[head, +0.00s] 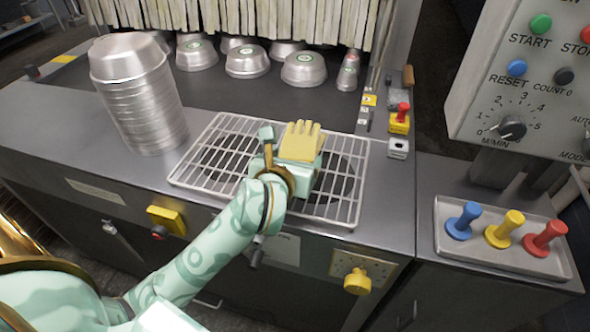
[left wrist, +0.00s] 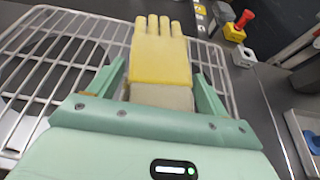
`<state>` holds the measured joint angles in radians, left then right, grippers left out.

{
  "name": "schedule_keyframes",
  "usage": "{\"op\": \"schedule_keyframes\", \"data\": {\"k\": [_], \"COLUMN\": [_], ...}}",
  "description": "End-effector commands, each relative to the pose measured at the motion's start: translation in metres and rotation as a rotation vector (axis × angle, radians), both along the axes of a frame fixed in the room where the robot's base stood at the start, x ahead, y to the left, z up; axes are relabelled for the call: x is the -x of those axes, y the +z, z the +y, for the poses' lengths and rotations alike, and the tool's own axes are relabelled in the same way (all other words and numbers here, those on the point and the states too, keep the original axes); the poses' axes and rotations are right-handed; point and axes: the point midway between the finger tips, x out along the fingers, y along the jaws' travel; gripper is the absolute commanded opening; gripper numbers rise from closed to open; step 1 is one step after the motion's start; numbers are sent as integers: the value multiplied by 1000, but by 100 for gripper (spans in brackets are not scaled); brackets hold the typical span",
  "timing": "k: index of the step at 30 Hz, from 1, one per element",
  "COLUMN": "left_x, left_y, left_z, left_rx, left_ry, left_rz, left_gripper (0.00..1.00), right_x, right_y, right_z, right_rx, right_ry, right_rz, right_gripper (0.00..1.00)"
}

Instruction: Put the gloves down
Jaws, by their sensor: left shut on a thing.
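A pale yellow glove (head: 300,142) with its fingers pointing away from me is at my left gripper (head: 287,165), above the wire rack (head: 225,188). In the left wrist view the yellow glove (left wrist: 160,55) has a grey-beige cuff (left wrist: 160,97) that sits between the two green fingers of my left gripper (left wrist: 165,88). The gripper is shut on the glove. I cannot tell whether the glove touches the rack. Only one glove shape shows; a second one cannot be made out. My right gripper is not in view.
A tall stack of metal pans (head: 140,95) stands left of the rack. Several upturned pans (head: 247,62) lie on the belt behind, under a strip curtain (head: 250,18). A tray (head: 505,255) with blue, yellow and red pegs and a control panel (head: 530,85) are on the right.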

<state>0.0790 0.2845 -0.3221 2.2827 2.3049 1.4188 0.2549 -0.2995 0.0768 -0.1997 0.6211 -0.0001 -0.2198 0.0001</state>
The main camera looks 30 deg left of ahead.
Motion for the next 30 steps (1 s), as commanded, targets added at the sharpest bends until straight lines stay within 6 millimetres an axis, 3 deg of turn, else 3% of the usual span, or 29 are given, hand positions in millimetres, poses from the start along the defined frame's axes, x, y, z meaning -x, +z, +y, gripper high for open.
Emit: {"op": "schedule_keyframes", "data": {"k": [1, 3, 14, 15, 17, 26, 30], "left_x": [0, 1, 1, 1, 1, 1, 18], "left_y": [-17, -25, -26, -26, -25, -21, -13], "left_z": [-1, -1, -1, -1, -1, -1, -6], "left_rx": [0, 0, 1, 1, 1, 1, 2], "left_ry": [-1, -1, -1, -1, -1, -1, -3], "left_rz": [8, 6, 3, 4, 3, 2, 3], "left_gripper": [54, 54, 54, 86, 100, 100, 100], "right_x": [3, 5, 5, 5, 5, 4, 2], "right_y": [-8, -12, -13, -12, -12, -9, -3], "right_z": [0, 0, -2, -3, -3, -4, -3], "right_rx": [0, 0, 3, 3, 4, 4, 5], "right_ry": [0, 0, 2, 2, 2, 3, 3], "right_rz": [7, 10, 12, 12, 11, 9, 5], "right_gripper": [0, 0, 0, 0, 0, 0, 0]}}
